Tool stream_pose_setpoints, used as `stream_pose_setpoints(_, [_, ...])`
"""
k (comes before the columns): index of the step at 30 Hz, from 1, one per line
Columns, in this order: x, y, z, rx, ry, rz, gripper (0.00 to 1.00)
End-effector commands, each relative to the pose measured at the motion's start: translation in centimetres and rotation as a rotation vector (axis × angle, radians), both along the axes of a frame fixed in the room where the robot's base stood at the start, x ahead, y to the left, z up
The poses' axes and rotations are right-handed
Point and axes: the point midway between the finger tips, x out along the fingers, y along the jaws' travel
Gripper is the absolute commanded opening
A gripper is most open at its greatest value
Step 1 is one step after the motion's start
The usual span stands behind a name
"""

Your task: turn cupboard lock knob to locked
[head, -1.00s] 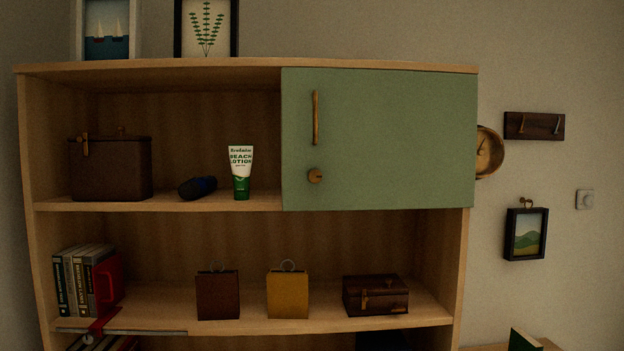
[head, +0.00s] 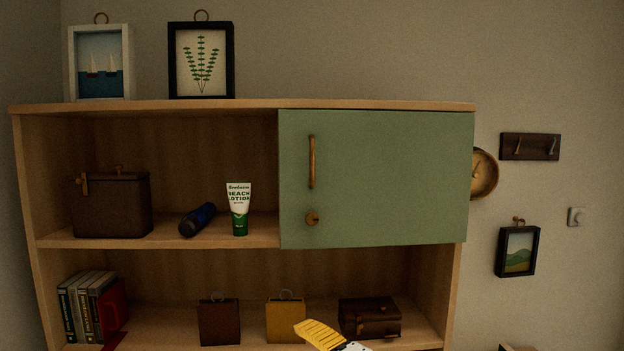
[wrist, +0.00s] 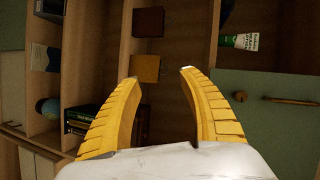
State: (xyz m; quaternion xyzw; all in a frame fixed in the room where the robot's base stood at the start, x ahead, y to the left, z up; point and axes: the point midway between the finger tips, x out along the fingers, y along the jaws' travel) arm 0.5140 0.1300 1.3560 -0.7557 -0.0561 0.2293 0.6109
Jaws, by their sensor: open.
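The cupboard's green door (head: 390,180) covers the upper right of the wooden shelf unit and appears closed. Its small brass lock knob (head: 312,219) sits low at the door's left side, below a vertical brass handle (head: 312,162). I cannot tell which way the knob is turned. My gripper (head: 318,333) enters at the bottom of the head view, lower than the knob, with only a yellow finger showing. In the turned wrist view my gripper (wrist: 160,79) is open and empty. There the knob (wrist: 240,96) shows right of the right fingertip, apart from it.
A beach lotion tube (head: 239,208), a blue bottle (head: 197,219) and a dark box (head: 113,206) stand or lie on the open shelf left of the door. A yellow box (head: 285,320) and a brown case (head: 369,318) are on the shelf below.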

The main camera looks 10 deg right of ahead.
Motion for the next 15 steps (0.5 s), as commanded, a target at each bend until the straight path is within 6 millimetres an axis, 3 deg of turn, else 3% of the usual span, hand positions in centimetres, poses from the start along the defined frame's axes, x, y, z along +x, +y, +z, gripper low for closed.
stream_pose_setpoints(1, [1.7,0.8,5.3,0.183,-0.009,-0.050,0.49])
stream_pose_setpoints(3, [4.0,1.2,9.9,0.479,-0.010,-0.136,0.49])
stream_pose_setpoints(6, [6.6,0.7,14.9,0.890,0.010,-0.257,0.49])
stream_pose_setpoints(10, [9.0,-0.5,17.8,1.334,0.052,-0.398,0.49])
stream_pose_setpoints(15, [10.3,-1.7,18.0,1.669,0.091,-0.522,0.49])
